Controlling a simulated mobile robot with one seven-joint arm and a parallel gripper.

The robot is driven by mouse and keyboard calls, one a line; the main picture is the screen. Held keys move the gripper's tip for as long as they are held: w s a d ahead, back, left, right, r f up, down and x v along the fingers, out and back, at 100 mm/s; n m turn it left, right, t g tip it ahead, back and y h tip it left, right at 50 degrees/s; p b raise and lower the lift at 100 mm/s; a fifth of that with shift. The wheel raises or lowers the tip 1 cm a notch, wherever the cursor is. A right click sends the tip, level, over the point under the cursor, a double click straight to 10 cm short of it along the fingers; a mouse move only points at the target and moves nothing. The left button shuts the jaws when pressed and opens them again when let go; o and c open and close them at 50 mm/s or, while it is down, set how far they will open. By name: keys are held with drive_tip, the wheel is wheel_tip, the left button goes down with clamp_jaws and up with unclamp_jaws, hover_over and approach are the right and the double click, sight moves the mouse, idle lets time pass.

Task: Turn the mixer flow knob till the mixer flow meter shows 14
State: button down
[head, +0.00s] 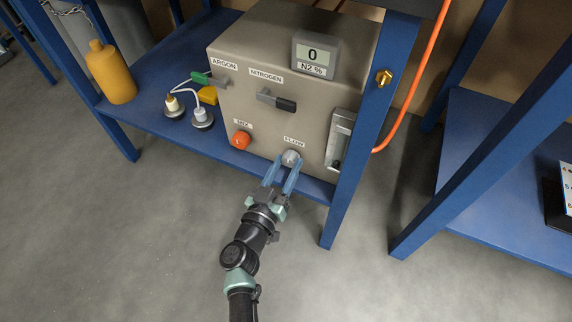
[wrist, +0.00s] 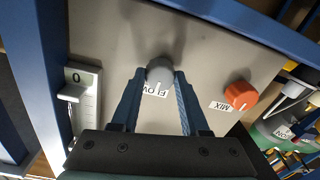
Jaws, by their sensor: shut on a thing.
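The mixer flow knob (head: 291,158) is a grey round knob on the lower front of the grey mixer box (head: 310,110), under a label reading FLOW. My gripper (head: 283,170) reaches up to it with two blue fingers, shut on the knob. In the wrist view the fingers sit on either side of the flow knob (wrist: 159,71), and a white mark shows on it. The flow meter (head: 338,140) is a pale upright gauge on the box's right side. In the wrist view the flow meter (wrist: 82,90) shows a 0 at one end; its reading is too small to tell.
An orange MIX knob (head: 241,140) sits left of the flow knob. Argon (head: 208,79) and nitrogen (head: 276,100) valve handles are above. A display (head: 315,55) reads 0 N2 %. A blue frame post (head: 362,130) stands close right. An orange hose (head: 408,90) hangs behind it.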

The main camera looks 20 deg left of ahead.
drive_tip(key=m, duration=0.5)
drive_tip(key=shift+m+p, duration=0.4)
drive_tip(key=m, duration=0.6)
drive_tip(key=shift+f+b, duration=0.15)
drive_tip(key=shift+b, duration=0.15)
drive_tip(key=m+b, duration=0.1)
drive_tip(key=m, duration=0.6)
drive_tip(key=shift+h, duration=0.3)
drive_tip(key=m+b, duration=0.1)
drive_tip(key=m, duration=0.5)
drive_tip(key=shift+a+b, duration=0.1)
drive_tip(key=shift+b, duration=0.25)
drive_tip(key=shift+m, duration=0.4)
drive_tip(key=shift+c, duration=2)
unclamp_jaws()
